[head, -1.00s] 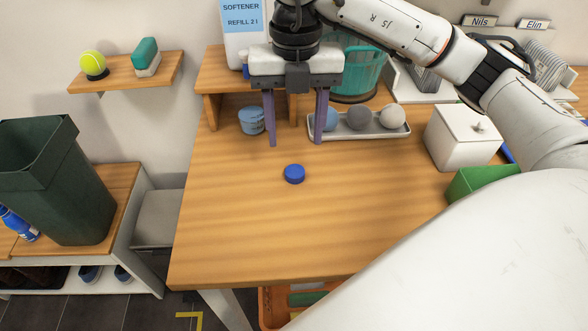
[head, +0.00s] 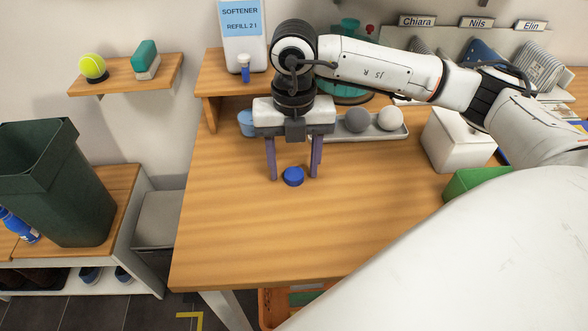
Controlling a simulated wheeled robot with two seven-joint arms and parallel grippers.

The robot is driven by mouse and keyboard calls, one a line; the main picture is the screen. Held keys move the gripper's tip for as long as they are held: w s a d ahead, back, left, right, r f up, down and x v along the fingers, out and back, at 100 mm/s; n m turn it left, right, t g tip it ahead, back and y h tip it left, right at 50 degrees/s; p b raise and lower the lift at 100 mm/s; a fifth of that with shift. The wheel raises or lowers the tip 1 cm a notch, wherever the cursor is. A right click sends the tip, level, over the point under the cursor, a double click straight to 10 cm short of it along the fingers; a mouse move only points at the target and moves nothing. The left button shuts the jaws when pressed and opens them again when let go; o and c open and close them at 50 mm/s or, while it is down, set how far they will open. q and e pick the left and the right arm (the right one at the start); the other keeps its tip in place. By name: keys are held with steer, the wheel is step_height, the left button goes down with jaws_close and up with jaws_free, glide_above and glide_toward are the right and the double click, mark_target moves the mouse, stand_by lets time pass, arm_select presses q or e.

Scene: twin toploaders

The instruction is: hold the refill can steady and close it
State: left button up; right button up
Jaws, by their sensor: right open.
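The refill can (head: 241,35) is a white container with a blue label reading "SOFTENER REFILL 2 l". It stands on the raised wooden shelf at the back of the table, its top cut off by the picture edge. A blue cap (head: 293,177) lies on the table. My right gripper (head: 293,178) is open, pointing down, with its two purple fingers on either side of the cap. I cannot tell whether the fingers touch it. My left gripper is not in view.
A white box (head: 452,141) and a green box (head: 472,181) stand at the right. The table's front left is clear. A dark green bin (head: 60,190) stands left.

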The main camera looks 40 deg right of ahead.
mark_target(294, 172)
steer(key=shift+f, duration=0.1)
steer(key=c, duration=1.1)
step_height(294, 172, up, 10)
steer(key=shift+b, duration=0.3)
